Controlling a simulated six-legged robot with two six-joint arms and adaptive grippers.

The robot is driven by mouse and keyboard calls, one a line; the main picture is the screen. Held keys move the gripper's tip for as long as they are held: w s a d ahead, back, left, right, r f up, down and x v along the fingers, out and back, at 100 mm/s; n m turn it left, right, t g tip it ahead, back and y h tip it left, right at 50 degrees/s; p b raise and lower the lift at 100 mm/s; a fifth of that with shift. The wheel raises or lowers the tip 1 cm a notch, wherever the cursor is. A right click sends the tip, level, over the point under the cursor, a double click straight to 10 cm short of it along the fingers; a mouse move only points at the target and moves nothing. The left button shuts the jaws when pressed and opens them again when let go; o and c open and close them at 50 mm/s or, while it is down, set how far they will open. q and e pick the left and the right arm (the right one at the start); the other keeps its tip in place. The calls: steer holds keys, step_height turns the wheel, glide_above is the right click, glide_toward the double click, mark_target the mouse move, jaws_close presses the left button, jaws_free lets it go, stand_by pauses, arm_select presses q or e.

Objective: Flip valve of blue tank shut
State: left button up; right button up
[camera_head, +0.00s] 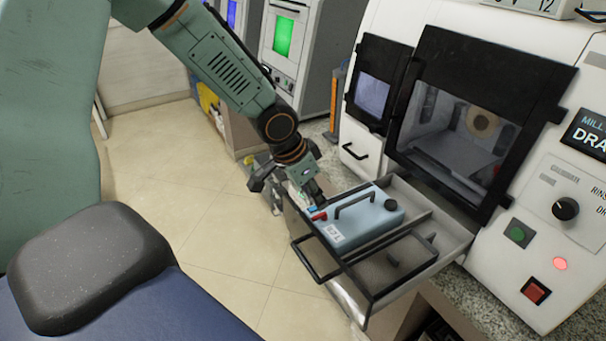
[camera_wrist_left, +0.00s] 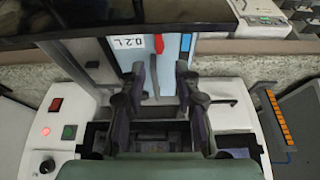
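The blue tank (camera_head: 372,216) lies in the pulled-out drawer, with a grey handle on top and a white label at its near end. Its red valve (camera_head: 319,216) is at the tank's left end, and the red valve also shows in the left wrist view (camera_wrist_left: 159,43). My left gripper (camera_head: 297,194) is over the tank's left end, close to the valve. In the left wrist view the fingers (camera_wrist_left: 160,72) are apart, with the valve just beyond the gap between the tips. I cannot tell whether they touch it. My right gripper is not in view.
The open drawer (camera_head: 357,297) has a black front handle and a divider beside the tank. A white machine (camera_head: 552,262) with a dark window and buttons stands behind. Tiled floor (camera_head: 205,215) is clear at the left. Other cabinets stand at the back.

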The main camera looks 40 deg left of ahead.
arm_select(q)
steer(key=v, duration=0.7)
steer(key=shift+f, duration=0.1)
steer(key=shift+s+d, duration=0.1)
steer(key=shift+d, duration=0.05)
stand_by(0.4)
